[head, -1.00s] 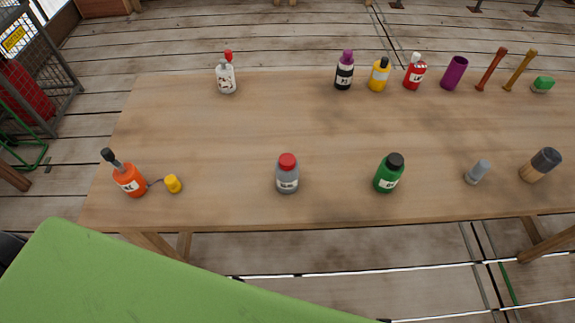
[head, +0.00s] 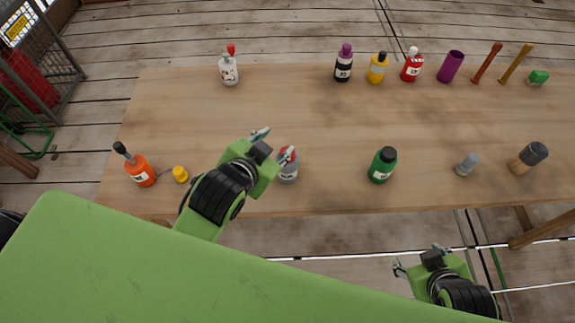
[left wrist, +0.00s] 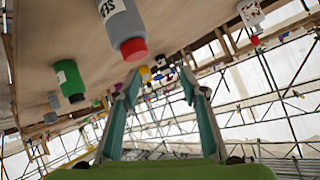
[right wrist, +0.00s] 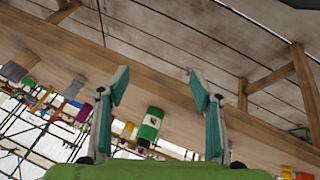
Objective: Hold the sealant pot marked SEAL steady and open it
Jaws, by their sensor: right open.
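The sealant pot is a grey bottle (head: 289,174) with a red cap, standing upright near the table's front edge. Its cap is partly hidden by a finger of my left gripper in the head view. In the left wrist view the pot (left wrist: 122,22) shows large with its SEAL label and red cap (left wrist: 133,48), up and left of the fingers. My left gripper (head: 273,145) is open and empty, just left of and apparently above the pot. My right gripper (head: 419,257) is open and empty, in front of the table edge at right, away from the pot.
A green bottle (head: 382,166) stands right of the pot. An orange bottle (head: 140,172) and a yellow cap (head: 180,174) are at left. A grey piece (head: 467,165) and a dark-topped cylinder (head: 528,158) are at right. Several bottles line the back. The table's middle (head: 300,115) is clear.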

